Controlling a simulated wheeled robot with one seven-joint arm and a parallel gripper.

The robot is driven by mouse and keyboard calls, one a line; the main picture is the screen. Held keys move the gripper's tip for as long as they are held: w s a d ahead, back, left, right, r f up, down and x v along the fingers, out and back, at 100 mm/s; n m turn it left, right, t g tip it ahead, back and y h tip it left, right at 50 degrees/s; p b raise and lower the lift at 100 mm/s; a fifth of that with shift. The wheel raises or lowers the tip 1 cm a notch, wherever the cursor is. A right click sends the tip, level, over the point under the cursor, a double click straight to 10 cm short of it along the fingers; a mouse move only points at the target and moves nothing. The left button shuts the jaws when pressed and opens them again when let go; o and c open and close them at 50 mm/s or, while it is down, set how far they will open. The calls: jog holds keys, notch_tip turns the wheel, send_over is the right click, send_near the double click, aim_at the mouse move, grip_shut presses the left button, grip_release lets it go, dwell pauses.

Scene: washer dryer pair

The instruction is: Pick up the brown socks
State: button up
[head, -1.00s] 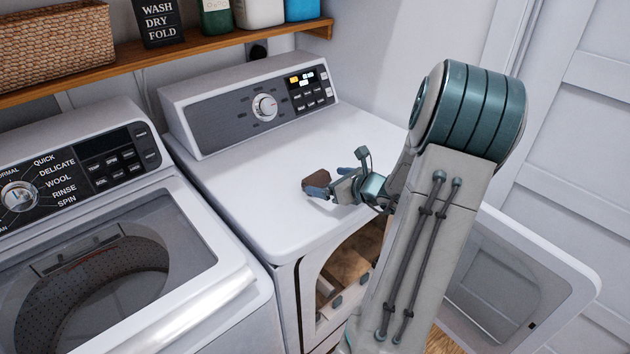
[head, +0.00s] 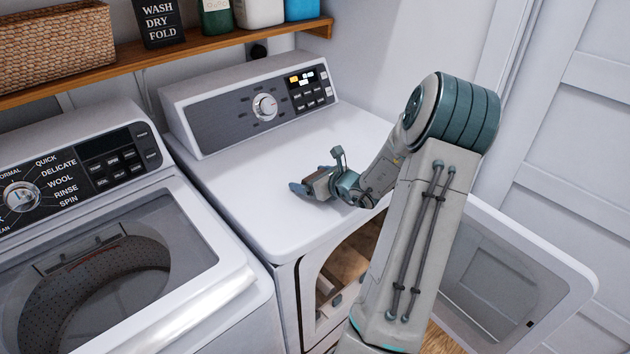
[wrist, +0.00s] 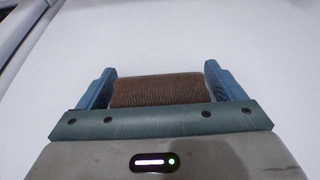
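The brown socks (wrist: 160,90) are a ribbed, folded bundle. In the wrist view they fill the gap between the two blue fingers of my gripper (wrist: 160,85), close to the palm, with both sides against the fingers. In the head view the socks (head: 321,184) show at the end of my gripper (head: 306,188), over the front part of the white dryer top (head: 290,150). One blue fingertip reaches past them. I cannot tell from these views whether the socks still touch the dryer top.
The dryer's door (head: 520,275) hangs open at right, below my arm. The washer (head: 110,270) stands at left. The dryer's control panel (head: 255,108) rises at the back. A wooden shelf (head: 170,58) with a wicker basket (head: 55,45) is above. The rest of the dryer top is clear.

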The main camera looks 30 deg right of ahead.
jog(key=c, duration=0.8)
jog(key=shift+r, duration=0.1)
